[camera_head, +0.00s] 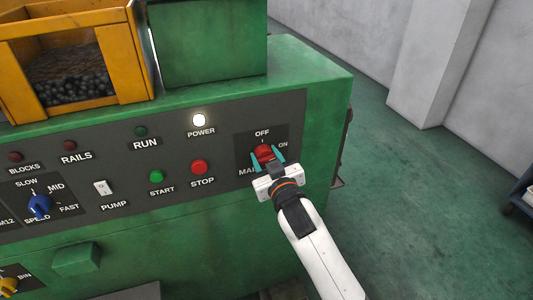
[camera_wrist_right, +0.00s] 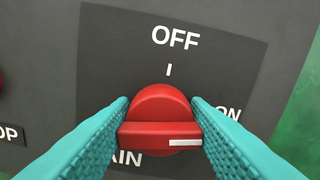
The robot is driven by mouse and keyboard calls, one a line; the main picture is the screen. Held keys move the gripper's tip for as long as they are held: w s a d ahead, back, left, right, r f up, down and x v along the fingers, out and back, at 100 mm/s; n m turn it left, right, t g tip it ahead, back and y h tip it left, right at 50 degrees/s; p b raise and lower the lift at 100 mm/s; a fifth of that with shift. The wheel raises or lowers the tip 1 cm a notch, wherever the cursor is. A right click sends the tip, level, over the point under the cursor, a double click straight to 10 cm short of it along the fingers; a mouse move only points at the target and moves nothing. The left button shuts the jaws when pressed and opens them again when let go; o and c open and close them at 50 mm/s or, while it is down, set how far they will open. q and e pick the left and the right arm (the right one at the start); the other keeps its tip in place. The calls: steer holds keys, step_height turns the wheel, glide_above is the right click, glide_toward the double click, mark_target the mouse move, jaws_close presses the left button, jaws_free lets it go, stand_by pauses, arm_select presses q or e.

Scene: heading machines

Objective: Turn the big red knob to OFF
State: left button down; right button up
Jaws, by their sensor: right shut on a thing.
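The big red knob (camera_head: 264,152) is on the right end of the machine's grey panel, below the OFF label and left of the ON label. My right gripper (camera_head: 267,157) is on it. In the right wrist view the knob (camera_wrist_right: 160,118) sits between the two teal fingers (camera_wrist_right: 160,125), which touch its sides. The knob's bar lies level, and its white mark points right, toward the ON side, not up at OFF. The label MAIN below is partly covered. My left gripper is not in view.
The red STOP button (camera_head: 199,167) and green START button (camera_head: 156,177) are left of the knob. The white POWER lamp (camera_head: 199,120) is lit. A blue SPEED knob (camera_head: 39,205) is farther left. Open green floor (camera_head: 405,210) lies to the right of the machine.

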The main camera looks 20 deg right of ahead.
steer(key=n+p, duration=0.2)
steer(key=n, duration=0.1)
steer(key=shift+r+n, duration=0.15)
steer(key=shift+n, duration=0.25)
steer(key=n+p, duration=0.2)
steer(key=n, duration=0.1)
steer(key=shift+a+n, duration=0.1)
steer(key=shift+n, duration=0.2)
steer(key=n+p, duration=0.2)
steer(key=n, duration=0.2)
steer(key=shift+f, duration=0.2)
steer(key=shift+f+n+p, duration=0.15)
steer(key=shift+n+p, duration=0.5)
steer(key=shift+n, duration=1.45)
steer(key=o, duration=1)
steer(key=shift+a, duration=0.1)
steer(key=shift+c, duration=0.2)
